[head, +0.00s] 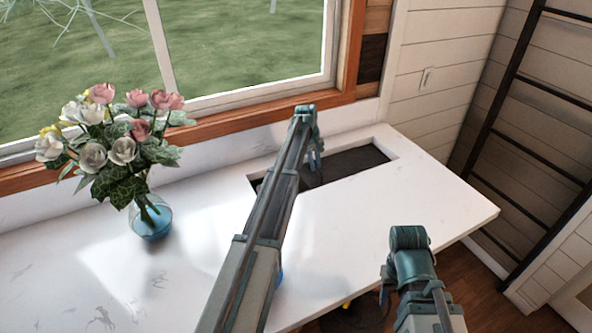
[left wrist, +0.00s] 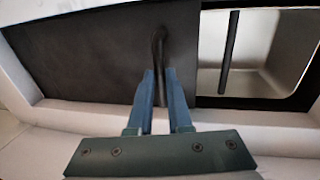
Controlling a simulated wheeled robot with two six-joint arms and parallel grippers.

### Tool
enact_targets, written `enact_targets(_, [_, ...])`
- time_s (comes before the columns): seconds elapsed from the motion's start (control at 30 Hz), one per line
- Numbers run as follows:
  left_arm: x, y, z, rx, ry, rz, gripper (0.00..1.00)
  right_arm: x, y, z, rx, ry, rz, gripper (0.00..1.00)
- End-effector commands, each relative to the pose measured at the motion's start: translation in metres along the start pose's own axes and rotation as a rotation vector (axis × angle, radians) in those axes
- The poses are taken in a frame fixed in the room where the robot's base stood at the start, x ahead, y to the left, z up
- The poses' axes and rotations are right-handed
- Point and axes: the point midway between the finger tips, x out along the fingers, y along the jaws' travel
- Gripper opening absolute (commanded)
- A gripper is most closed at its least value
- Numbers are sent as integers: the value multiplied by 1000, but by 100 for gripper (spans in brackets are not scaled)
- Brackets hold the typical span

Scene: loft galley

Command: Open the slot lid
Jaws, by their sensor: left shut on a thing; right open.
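The dark slot lid (head: 355,163) lies in a long rectangular recess in the white counter, below the window. In the left wrist view the lid (left wrist: 85,55) covers the left part of the opening. The right part is open onto a pale basin (left wrist: 270,45). My left gripper (head: 316,162) reaches down into the recess. Its blue fingers (left wrist: 160,85) are shut on the lid's dark upright handle (left wrist: 159,50). My right gripper (head: 384,288) hangs off the counter's front edge, open, with its fingers mostly hidden.
A blue glass vase (head: 151,220) of pink and white flowers stands on the counter to the left. A dark bar (left wrist: 230,50) crosses the basin. A dark ladder (head: 525,130) leans at the right. The counter (head: 440,195) is bare right of the recess.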

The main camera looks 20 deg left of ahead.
Motion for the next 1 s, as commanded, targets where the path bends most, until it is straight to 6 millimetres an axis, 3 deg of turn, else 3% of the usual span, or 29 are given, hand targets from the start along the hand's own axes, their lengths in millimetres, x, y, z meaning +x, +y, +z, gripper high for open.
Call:
enact_targets(0.1, [5,25,-2,2,-1,1,0,0,0,0,0,0,0,50])
enact_targets(0.3, [9,45,-1,0,0,1,0,0,0,0,0,0,0,50])
enact_targets(0.77, [10,50,0,0,0,1,0,0,0,0,0,0,0,50])
enact_targets(0.8, [10,50,0,0,0,1,19,0,0,0,0,0,0,50])
enact_targets(0.97, [10,50,0,0,0,1,47,0,0,0,0,0,0,50])
enact_targets(1.0, [10,50,0,0,0,1,47,0,0,0,0,0,0,50])
